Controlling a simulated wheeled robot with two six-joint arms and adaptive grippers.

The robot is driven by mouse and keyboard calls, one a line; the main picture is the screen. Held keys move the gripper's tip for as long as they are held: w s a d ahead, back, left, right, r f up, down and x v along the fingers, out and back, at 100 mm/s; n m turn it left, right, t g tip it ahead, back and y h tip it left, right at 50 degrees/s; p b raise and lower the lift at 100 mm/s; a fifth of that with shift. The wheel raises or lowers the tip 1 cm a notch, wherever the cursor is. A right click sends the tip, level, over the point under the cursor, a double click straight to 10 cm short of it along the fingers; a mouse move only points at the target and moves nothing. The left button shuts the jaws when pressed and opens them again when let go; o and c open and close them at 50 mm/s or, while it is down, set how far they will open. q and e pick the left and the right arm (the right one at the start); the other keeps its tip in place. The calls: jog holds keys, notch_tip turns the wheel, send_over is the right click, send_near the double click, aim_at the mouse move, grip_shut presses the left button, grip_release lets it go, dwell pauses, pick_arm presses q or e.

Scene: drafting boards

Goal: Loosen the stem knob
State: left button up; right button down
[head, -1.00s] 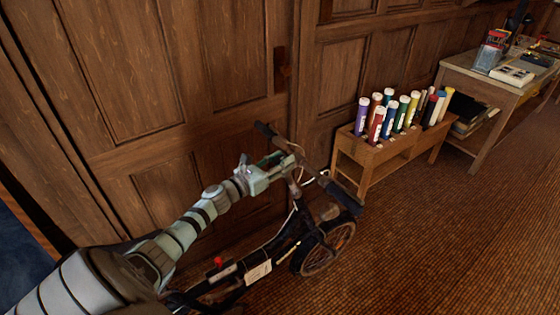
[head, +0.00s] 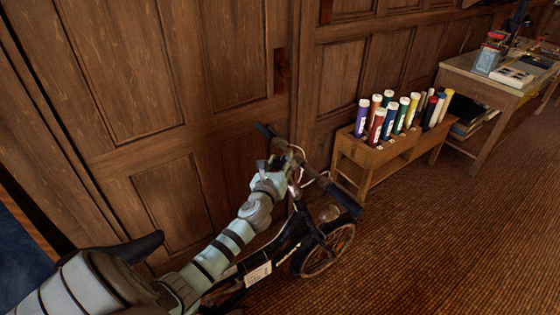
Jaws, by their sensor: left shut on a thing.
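A dark folding bicycle (head: 290,240) stands beside the panelled wall, its handlebar (head: 338,190) crossing behind and to the right of my left gripper. My left gripper (head: 284,162) is at the handlebar's middle, at the top of the stem, shut on what I take to be the stem knob. The knob itself is hidden by the gripper, so its turn cannot be seen. My left arm covers much of the bicycle's frame. My right gripper is not in view.
The wooden wall (head: 225,60) is close behind the bicycle. The saddle (head: 138,248) shows beside my left arm. A wooden rack (head: 385,155) with several coloured tubes and a desk (head: 470,75) stand to the right. The carpet (head: 440,240) at right is clear.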

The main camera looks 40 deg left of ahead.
pick_arm(q)
jog(key=n+g+y+p, duration=0.1)
jog(key=n+g+y, duration=0.1)
jog(key=n+y, duration=0.1)
jog(key=shift+d+r, duration=0.1)
jog(key=shift+r, duration=0.05)
jog(key=n+g+y+p, duration=0.1)
jog(key=n+g+y, duration=0.1)
jog(key=n+g, duration=0.1)
jog(key=shift+w, duration=0.1)
jog(key=shift+n+g+y, duration=0.4)
jog(key=shift+n+g, duration=0.7)
jog(key=shift+n+g+y+b, duration=0.35)
jog(key=shift+n+g, duration=0.55)
jog(key=shift+g, duration=0.3)
jog(key=shift+f+n+g, duration=0.2)
jog(key=shift+n+g, duration=0.2)
jog(key=shift+g, duration=0.1)
jog(key=n+g+b, duration=0.4)
jog(key=b, duration=0.4)
jog(key=shift+f+g, duration=0.15)
jog(key=shift+g, duration=0.25)
jog(key=shift+r+b, duration=0.2)
jog(key=shift+b, duration=0.15)
